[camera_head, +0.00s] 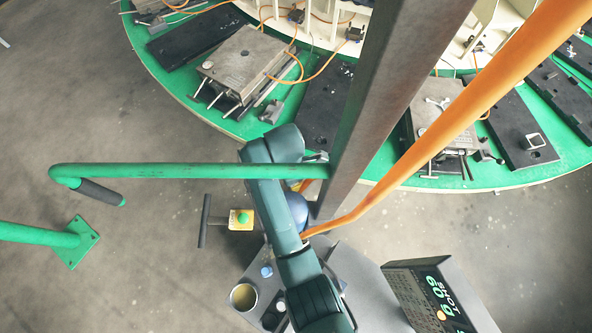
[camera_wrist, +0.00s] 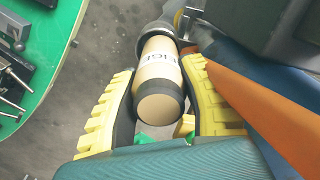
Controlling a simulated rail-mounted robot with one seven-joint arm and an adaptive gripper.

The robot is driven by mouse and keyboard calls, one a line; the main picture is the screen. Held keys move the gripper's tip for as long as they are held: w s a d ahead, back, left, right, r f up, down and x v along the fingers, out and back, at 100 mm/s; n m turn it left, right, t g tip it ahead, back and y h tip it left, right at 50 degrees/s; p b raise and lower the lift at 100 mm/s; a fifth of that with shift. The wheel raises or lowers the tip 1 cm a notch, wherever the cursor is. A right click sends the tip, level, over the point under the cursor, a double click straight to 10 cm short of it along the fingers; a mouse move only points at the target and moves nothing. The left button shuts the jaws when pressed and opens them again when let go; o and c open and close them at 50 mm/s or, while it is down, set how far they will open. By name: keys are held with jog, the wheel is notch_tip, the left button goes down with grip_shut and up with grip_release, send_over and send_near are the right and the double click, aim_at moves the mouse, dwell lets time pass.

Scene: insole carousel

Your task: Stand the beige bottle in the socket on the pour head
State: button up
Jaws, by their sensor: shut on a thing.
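The beige bottle (camera_wrist: 162,75) shows in the wrist view, with dark lettering on its side and a dark band at its near end. My gripper (camera_wrist: 160,84) is shut on it, with a yellow ribbed finger on each side. The bottle's far end meets a dark grey round collar (camera_wrist: 151,38); I cannot tell whether it sits inside it or only lines up with it. In the head view my arm, the green rail and the post hide the gripper and bottle. I cannot make out the pour head's socket clearly.
A green rail (camera_head: 190,171), a grey post (camera_head: 385,80) and an orange pipe (camera_head: 455,110) cross close to my arm. The green carousel (camera_head: 160,60) carries plates and moulds. A grey stand holds a cup (camera_head: 243,297) beside a display box (camera_head: 428,290).

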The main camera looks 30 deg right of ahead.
jog(key=shift+w+f, duration=0.1)
jog(key=shift+f, duration=2.25)
jog(key=shift+f, duration=0.1)
jog(key=o, duration=1.2)
jog(key=shift+a+r, duration=0.1)
jog(key=shift+r, duration=2)
